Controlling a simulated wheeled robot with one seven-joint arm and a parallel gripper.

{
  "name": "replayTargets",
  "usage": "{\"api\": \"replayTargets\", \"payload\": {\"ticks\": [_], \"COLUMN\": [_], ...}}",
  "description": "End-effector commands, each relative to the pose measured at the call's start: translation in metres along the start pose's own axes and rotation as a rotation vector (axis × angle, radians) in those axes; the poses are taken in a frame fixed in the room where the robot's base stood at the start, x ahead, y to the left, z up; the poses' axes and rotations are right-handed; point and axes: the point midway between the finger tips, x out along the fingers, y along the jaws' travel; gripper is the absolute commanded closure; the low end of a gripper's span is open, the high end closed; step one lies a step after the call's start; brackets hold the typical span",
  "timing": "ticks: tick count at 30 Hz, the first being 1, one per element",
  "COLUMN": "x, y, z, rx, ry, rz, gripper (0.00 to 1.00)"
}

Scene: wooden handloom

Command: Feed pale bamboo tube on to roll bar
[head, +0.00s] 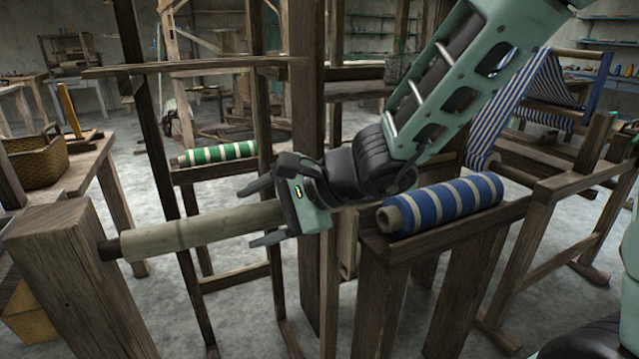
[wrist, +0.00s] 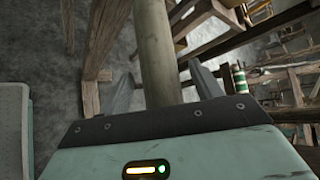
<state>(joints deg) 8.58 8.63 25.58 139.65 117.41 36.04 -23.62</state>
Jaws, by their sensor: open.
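The pale bamboo tube (head: 185,234) lies nearly level in the head view, its left end close to a thick wooden post. The dark roll bar (head: 108,249) shows as a short stub between the post and that end, and the tube appears to sit around it. The rest of the bar is hidden. My gripper (head: 252,216) is open at the tube's right end, one finger above and one below. In the wrist view, the tube (wrist: 156,45) runs between the spread fingers (wrist: 164,88), with gaps on both sides. The tube's right end is hidden by my gripper.
The thick post (head: 70,275) stands at the left. A blue striped roll (head: 445,205) lies on a wooden stand at the right, under my arm. A green striped roll (head: 215,154) rests on a rack behind. A basket (head: 35,160) sits on the left table.

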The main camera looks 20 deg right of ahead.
Motion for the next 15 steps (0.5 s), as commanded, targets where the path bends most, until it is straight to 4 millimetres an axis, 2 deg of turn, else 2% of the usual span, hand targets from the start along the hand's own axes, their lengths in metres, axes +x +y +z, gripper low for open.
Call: {"api": "replayTargets", "payload": {"ticks": [5, 12, 15], "x": [-0.03, -0.087, -0.098], "y": [-0.003, -0.004, 0.0], "z": [0.001, 0.002, -0.002], "rx": [-0.001, -0.002, -0.007], "ry": [0.004, 0.005, 0.003], "rz": [-0.003, -0.005, -0.009], "gripper": [0.35, 0.35, 0.35]}}
